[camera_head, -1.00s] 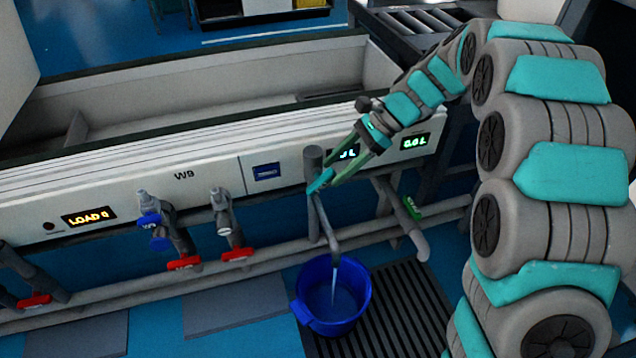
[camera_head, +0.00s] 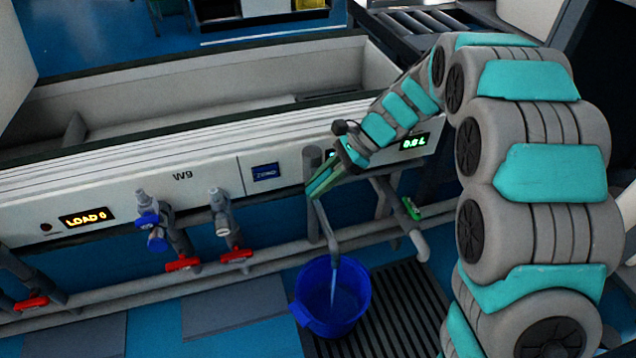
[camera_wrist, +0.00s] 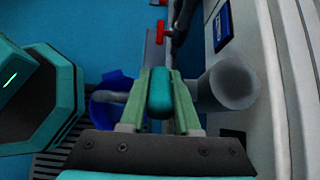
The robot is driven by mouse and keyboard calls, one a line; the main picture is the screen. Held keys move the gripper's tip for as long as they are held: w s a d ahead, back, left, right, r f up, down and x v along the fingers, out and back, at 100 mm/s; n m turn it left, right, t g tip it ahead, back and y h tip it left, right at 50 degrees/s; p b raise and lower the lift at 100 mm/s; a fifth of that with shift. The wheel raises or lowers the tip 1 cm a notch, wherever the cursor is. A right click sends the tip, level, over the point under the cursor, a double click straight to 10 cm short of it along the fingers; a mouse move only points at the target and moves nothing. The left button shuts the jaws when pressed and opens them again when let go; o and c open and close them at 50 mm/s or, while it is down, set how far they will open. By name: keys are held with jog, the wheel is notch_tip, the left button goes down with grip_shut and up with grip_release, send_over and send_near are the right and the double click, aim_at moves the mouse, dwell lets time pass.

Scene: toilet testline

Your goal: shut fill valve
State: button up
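The fill valve's grey pipe (camera_head: 314,163) stands upright at the front of the white panel. Its spout (camera_head: 336,258) points down over a blue bucket (camera_head: 332,322), and a thin stream of water runs from it. The valve's teal handle (camera_wrist: 160,94) lies between the two green fingers of my gripper (camera_wrist: 164,92) in the wrist view. The fingers are close on both sides of it; I cannot tell whether they press on it. In the head view my gripper (camera_head: 319,186) is at the valve and hides most of the handle.
Other valves with blue (camera_head: 148,219) and red (camera_head: 182,264) handles are on the left, and a green-handled one (camera_head: 411,208) on the right. A right-hand display (camera_head: 415,142) glows green.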

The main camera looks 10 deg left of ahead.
grip_shut()
dwell(0.3)
jog(key=shift+r+g+y+p, duration=0.15)
jog(key=shift+g+y+p, duration=0.75)
jog(key=shift+y+p, duration=0.25)
jog(key=g+y+p, duration=0.1)
jog(key=y, duration=0.1)
jog(key=shift+g+y, duration=0.3)
jog(key=shift+y, duration=0.05)
jog(key=shift+s+g+y+p, duration=0.1)
jog(key=shift+g+y+p, duration=0.2)
jog(key=shift+g+y, duration=0.45)
jog(key=shift+y, duration=0.25)
jog(key=o, duration=0.6)
grip_release()
jog(key=shift+a, duration=0.1)
